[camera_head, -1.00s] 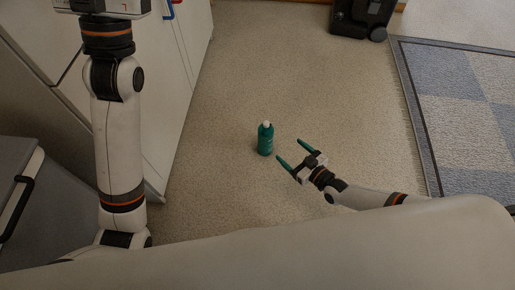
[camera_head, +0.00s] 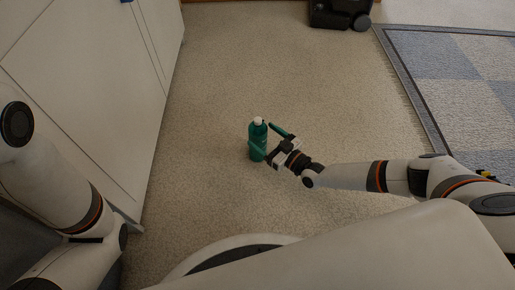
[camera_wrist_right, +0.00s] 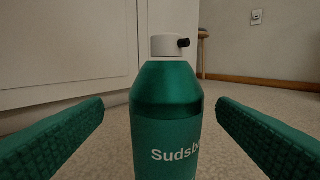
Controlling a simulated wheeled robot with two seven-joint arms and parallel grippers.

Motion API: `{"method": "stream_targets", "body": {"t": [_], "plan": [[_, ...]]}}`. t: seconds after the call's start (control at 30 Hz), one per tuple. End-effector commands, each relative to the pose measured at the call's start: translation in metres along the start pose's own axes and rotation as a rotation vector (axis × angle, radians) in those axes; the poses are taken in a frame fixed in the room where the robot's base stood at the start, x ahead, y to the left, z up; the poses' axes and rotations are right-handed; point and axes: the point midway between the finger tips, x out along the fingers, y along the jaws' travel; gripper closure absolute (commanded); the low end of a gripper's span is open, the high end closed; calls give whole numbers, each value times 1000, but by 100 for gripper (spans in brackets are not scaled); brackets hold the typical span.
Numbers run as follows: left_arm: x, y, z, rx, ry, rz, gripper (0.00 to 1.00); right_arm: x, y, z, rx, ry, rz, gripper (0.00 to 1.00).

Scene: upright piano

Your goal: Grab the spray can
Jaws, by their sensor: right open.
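The spray can (camera_head: 257,136) is green with a white top and stands upright on the floor in the head view. In the right wrist view the can (camera_wrist_right: 167,110) fills the middle, with a white cap, a dark nozzle and partly cut-off lettering. My right gripper (camera_head: 267,136) is at the can, its green fingers open. In the right wrist view one finger is on each side of the can, with a gap on both sides. The can's lower part is cut off there. My left arm shows at the left of the head view, but its gripper is out of view.
A white cabinet (camera_head: 95,75) stands along the left. A dark wheeled object (camera_head: 340,14) is at the top, and a blue-grey checked rug (camera_head: 455,80) lies at the right. The floor (camera_head: 210,110) around the can is clear.

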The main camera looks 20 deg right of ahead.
Motion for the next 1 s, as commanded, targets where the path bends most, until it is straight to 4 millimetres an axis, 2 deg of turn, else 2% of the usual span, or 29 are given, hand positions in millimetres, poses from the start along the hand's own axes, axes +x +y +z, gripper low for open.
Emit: {"method": "stream_targets", "body": {"t": [0.17, 0.3, 0.5, 0.77, 0.87, 1.0], "plan": [[-11, -2, 4, 0, 1, 0, 15, 12, -1, -2, 0, -1, 2, 19], [-29, -6, 10, 0, 0, 0, 15, 31, -5, -3, -1, -3, 2, 19], [-42, -9, 15, 0, 0, -1, 15, 54, -5, 0, -1, -2, 2, 19], [-41, -9, 14, 0, 0, -1, 15, 56, -5, 3, -1, 2, 1, 19], [-41, -9, 14, 0, 1, -1, 15, 56, -5, 3, 0, 1, 1, 32], [-41, -9, 14, 0, 1, -1, 15, 56, -5, 3, 0, 1, 1, 55]]}}
